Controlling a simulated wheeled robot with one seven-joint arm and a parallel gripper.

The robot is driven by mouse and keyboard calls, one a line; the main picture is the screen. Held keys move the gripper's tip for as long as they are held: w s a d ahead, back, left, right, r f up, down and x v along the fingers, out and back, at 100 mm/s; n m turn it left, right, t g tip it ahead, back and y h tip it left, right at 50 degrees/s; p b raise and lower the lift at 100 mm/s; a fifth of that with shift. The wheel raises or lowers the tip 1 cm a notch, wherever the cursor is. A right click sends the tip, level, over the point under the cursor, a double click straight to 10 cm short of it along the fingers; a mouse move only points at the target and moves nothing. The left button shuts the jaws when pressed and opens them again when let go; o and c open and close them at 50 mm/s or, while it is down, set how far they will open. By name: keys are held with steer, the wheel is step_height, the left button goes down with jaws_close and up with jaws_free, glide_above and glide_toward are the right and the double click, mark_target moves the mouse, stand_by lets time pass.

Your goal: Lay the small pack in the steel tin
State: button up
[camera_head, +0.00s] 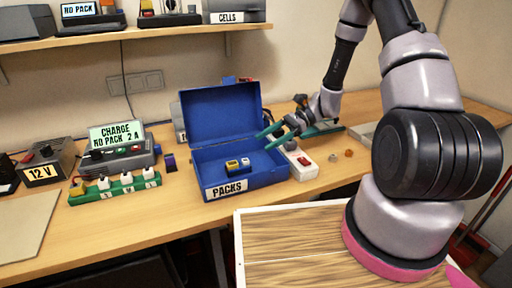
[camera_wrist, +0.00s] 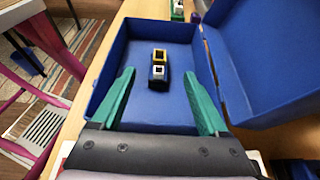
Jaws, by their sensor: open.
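A blue open box labelled PACKS (camera_head: 247,184) stands on the bench, its lid raised at the back.
A green strip with white plugs (camera_head: 117,188), a charger (camera_head: 117,150) and a 12 V unit (camera_head: 46,165) stand left. A shelf (camera_head: 130,35) hangs above.

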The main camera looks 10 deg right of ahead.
steer(key=s+d+r+n+t+h, duration=0.3)
steer(key=s+d+r, duration=0.1)
steer(key=r, duration=0.7)
steer(key=s+d+r+n+t+h, duration=0.4)
steer(key=s+r, duration=0.2)
steer(key=r, duration=0.5)
steer(key=s+d+r+n+t+h, duration=0.3)
steer(key=s+d+r+t+h, duration=0.1)
steer(key=r, duration=0.8)
steer(key=shift+s+d+n, duration=0.3)
steer(key=shift+s+d, duration=0.05)
steer(key=shift+s, duration=0.2)
